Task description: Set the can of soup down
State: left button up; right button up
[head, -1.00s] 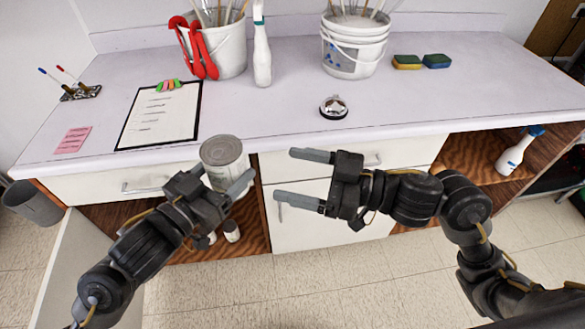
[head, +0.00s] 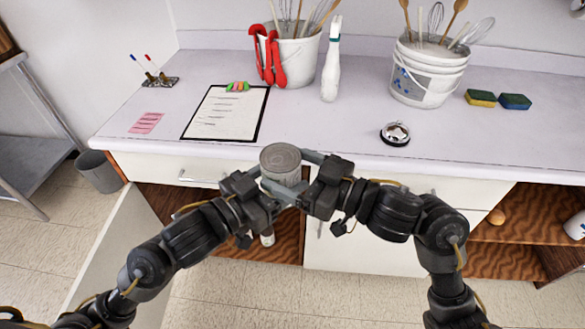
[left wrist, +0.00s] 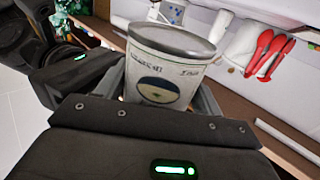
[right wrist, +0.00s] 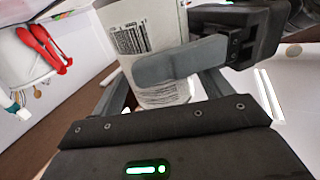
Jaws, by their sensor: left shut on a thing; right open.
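The can of soup (head: 281,158) is grey-topped with a pale label, held upright in front of the counter's front edge. My left gripper (head: 279,184) is shut on the can. The can also shows in the left wrist view (left wrist: 168,72), its label facing that camera. My right gripper (head: 294,173) is open, with its fingers reaching to either side of the can. In the right wrist view, the can (right wrist: 125,35) shows a barcode, and a left gripper finger lies across it. Whether the right fingers touch the can is unclear.
On the counter (head: 330,133) are a clipboard (head: 228,115), a pink note (head: 146,123), a service bell (head: 396,133), a spray bottle (head: 331,70), utensil buckets (head: 428,75) and sponges (head: 498,99). The counter between clipboard and bell is clear. A cabinet door (head: 115,245) stands open below.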

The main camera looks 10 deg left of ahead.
jog(key=c, duration=0.9)
pick_arm(q)
jog(key=o, duration=1.4)
pick_arm(e)
jog(key=shift+c, duration=0.9)
